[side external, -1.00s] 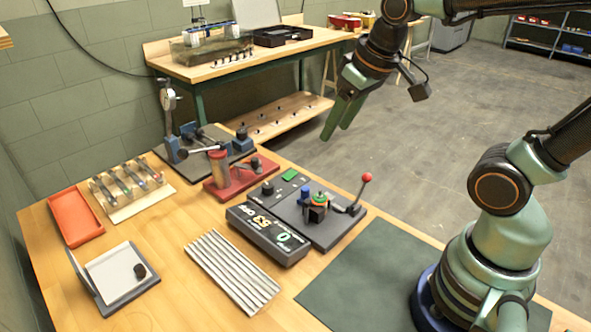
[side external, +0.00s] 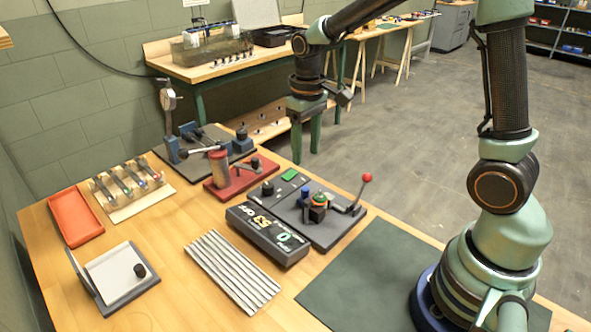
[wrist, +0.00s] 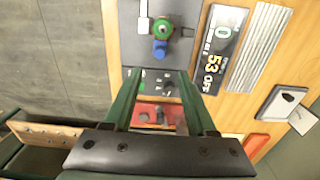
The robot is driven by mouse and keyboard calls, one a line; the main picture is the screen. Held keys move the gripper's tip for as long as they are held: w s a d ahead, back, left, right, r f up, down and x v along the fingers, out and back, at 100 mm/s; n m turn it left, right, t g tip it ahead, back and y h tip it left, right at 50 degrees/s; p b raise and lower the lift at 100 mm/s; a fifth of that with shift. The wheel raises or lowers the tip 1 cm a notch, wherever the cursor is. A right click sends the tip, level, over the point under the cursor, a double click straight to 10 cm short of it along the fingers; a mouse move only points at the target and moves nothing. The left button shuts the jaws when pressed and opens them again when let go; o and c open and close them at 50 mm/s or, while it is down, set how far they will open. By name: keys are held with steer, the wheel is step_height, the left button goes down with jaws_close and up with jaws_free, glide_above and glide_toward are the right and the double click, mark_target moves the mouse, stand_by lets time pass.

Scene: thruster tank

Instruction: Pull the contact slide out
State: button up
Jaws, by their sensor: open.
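The grey fixture plate (side external: 335,225) lies on the wooden bench and carries a dark block with a green and orange round top (side external: 319,199). A blue post (side external: 304,194) stands beside that block, and a lever with a red ball (side external: 367,177) rises at the plate's right. I cannot tell which part is the contact slide. My gripper (side external: 306,155) is open and empty, pointing down, high and behind the plate. In the wrist view, the round green part (wrist: 162,27) and blue post (wrist: 160,49) lie beyond my fingertips.
A display box (side external: 267,236) adjoins the plate. A red fixture (side external: 240,177) and a grey stand with a dial gauge (side external: 168,98) are behind. Ribbed strips (side external: 232,270), an orange tray (side external: 74,217) and a clear green mat (side external: 370,285) are also on the bench.

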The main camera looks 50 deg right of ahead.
mark_target(305, 188)
step_height(305, 188, down, 10)
stand_by(0.4)
jaws_close()
steer(key=shift+r, duration=0.1)
stand_by(1.2)
